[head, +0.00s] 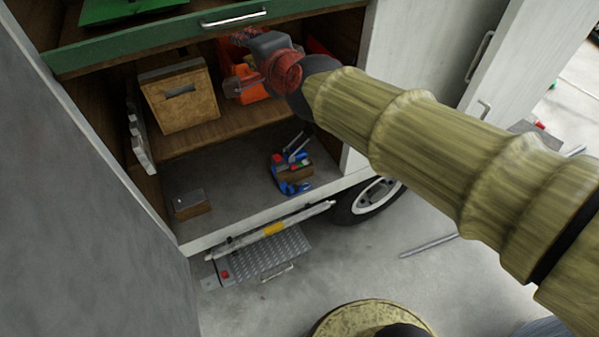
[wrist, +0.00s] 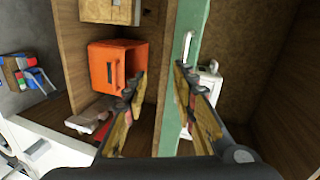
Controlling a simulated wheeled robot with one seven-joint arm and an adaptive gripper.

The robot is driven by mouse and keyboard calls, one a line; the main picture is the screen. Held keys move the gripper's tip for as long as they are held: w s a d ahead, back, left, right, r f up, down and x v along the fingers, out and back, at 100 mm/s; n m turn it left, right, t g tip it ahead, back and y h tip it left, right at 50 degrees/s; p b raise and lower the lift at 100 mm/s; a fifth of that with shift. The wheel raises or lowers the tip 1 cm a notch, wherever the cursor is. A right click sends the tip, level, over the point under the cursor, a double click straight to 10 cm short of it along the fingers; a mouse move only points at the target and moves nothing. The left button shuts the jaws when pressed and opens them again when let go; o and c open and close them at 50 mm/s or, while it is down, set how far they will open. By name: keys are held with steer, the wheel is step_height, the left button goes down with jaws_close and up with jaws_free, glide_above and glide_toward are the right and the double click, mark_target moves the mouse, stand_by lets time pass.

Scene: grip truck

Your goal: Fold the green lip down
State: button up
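The green lip (head: 150,42) runs along the front edge of the upper shelf in the head view, with a metal handle (head: 233,18) on it. In the wrist view the lip (wrist: 190,22) is an upright strip, with its handle (wrist: 188,48) beside the right finger. My gripper (head: 240,62) is at the shelf opening, just below the lip's right part in the head view. In the wrist view my gripper (wrist: 159,72) is open, its fingers spread and nothing held. The lip passes partly between the fingers and partly behind the right one. I cannot tell whether they touch.
Below the lip, an orange bin (wrist: 117,64) and a wooden box (head: 180,98) stand on the middle shelf. Blue and red tools (head: 290,170) lie on the cabinet floor. A bright green item (head: 125,10) sits above the lip. A white door (head: 520,50) stands at right.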

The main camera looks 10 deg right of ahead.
steer(key=s+d+f+n+g+b, duration=0.1)
steer(key=s+f+b, duration=0.3)
steer(key=f, duration=0.4)
steer(key=s+d+f+n+g+h+b, duration=0.1)
steer(key=s+d+f+n+b, duration=0.3)
steer(key=f, duration=0.4)
steer(key=s+d+f+n+g+b, duration=0.2)
steer(key=s+d+f+b, duration=0.1)
steer(key=f+b, duration=0.3)
steer(key=shift+s+f+n, duration=0.4)
steer(key=shift+s+f, duration=0.45)
steer(key=shift+f, duration=0.1)
steer(key=shift+r, duration=0.1)
